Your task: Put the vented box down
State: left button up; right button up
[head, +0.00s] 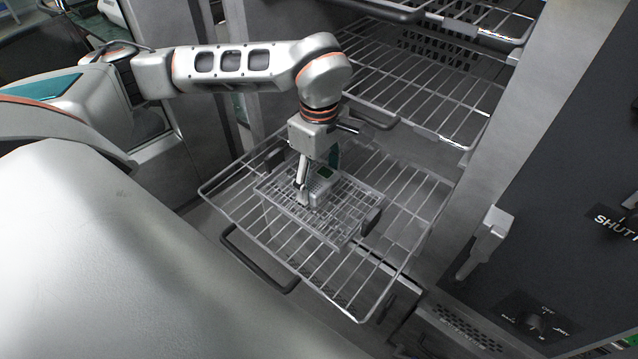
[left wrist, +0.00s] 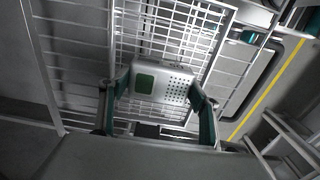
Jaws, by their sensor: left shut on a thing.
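The vented box (left wrist: 172,84) is a small silver-grey block with a dark green square and rows of small holes on its face. In the head view the vented box (head: 324,184) is small and partly hidden by my gripper. My left gripper (head: 315,188) points down over a wire mesh tray, shut on the box. In the left wrist view the fingers of my left gripper (left wrist: 158,92) stand on either side of the box. The mesh tray (head: 345,233) lies below the box; I cannot tell whether the box touches it. My right gripper is not in view.
The mesh tray sits on a pulled-out wire rack (head: 415,190) with a raised rim. More wire shelves (head: 400,85) are behind it in the metal chamber. A dark panel with a knob (head: 535,322) stands at the right. Much of the mesh around the box is bare.

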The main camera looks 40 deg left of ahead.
aim_at(319, 179)
pick_arm(q)
jog(key=shift+f, duration=0.95)
jog(key=o, duration=1.2)
jog(key=shift+f, duration=0.1)
jog(key=shift+r, duration=3.9)
